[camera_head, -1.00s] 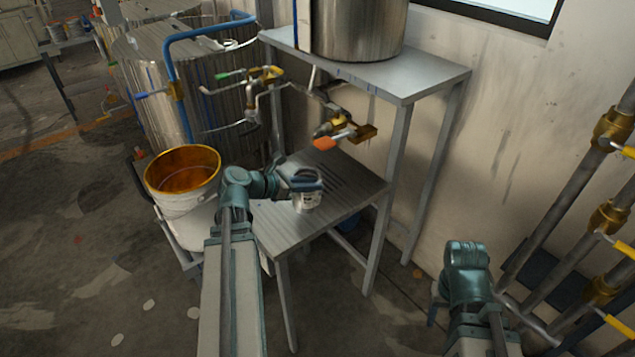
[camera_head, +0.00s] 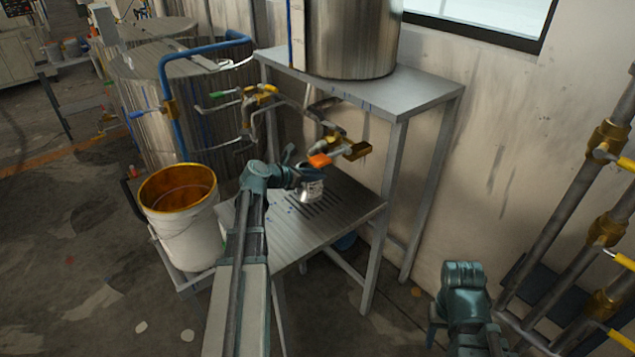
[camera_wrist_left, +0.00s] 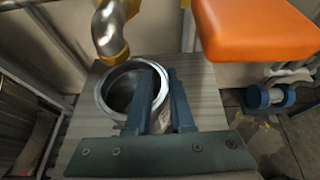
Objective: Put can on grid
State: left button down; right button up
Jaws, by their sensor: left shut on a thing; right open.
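The small metal can (camera_head: 313,191) is in my left gripper (camera_head: 308,177), above or at the back part of the lower metal bench. In the left wrist view the can (camera_wrist_left: 106,92) is open-topped and roughly upright. One finger of the left gripper (camera_wrist_left: 162,100) appears inside its rim and the other outside. The grid (camera_head: 325,205) is the dark slotted patch of the bench top, just below and beside the can. I cannot tell whether the can touches it. My right gripper (camera_head: 435,325) is low at the right, away from the bench, and mostly hidden by its wrist.
A tap with an orange handle (camera_head: 319,160) hangs close above the can. In the wrist view its spout (camera_wrist_left: 110,35) and orange handle (camera_wrist_left: 255,30) are near. Yellow-handled pipes (camera_head: 608,218) line the right wall.

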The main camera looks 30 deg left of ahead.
aim_at(312, 192)
pick_arm(q)
jog(key=shift+w+a, duration=0.1)
jog(key=shift+w, duration=0.5)
jog(key=f+b, duration=0.3)
jog(key=shift+w+f+b, duration=0.35)
jog(key=shift+w+f, duration=0.05)
jog(key=shift+f, duration=0.1)
jog(key=c, duration=0.8)
grip_release()
